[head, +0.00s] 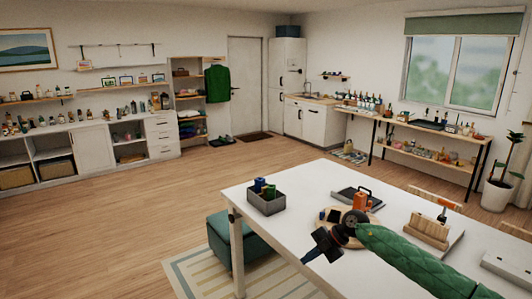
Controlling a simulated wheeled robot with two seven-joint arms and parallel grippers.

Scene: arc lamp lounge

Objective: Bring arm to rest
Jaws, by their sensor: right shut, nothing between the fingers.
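My right arm, in a green quilted sleeve, reaches in from the lower right over the white table (285,200). My right gripper (310,256) is dark and points to the lower left, near the table's front edge. Its fingers are shut with nothing held. I cannot tell its exact height above the table. My left gripper is out of view.
On the table are a grey box (267,204) holding small cans, a round wooden board (325,226), an orange item (362,200) and a wooden block rack (427,232). A green ottoman (240,239) stands beside the table. The wooden floor behind is clear.

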